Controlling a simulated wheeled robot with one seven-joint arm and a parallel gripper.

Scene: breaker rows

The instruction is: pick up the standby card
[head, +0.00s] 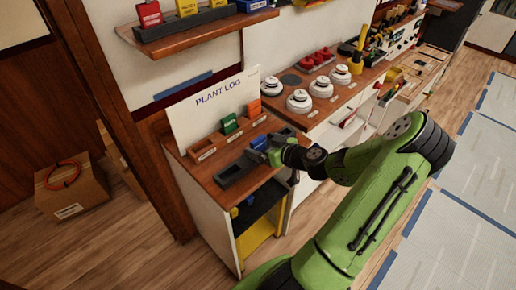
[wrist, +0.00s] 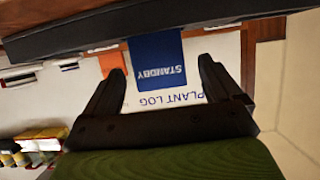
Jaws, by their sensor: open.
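The blue standby card (wrist: 157,62) stands in a long dark tray (wrist: 60,42) in the wrist view, which looks upside down, with its label facing me. My gripper (wrist: 162,70) is open, with one finger on each side of the card and visible gaps to both. Whether the fingertips reach past its face I cannot tell. In the head view my gripper (head: 264,154) is over the dark tray (head: 232,178) at the front of the wooden desk, and it mostly hides the card there.
Behind are the PLANT LOG board (head: 218,98), a green card (head: 230,123) and an orange card (head: 254,107) in small holders. An empty wooden holder (head: 202,151) sits at left. A shelf (head: 185,38) with red and yellow cards hangs above. White round detectors (head: 299,100) stand to the right.

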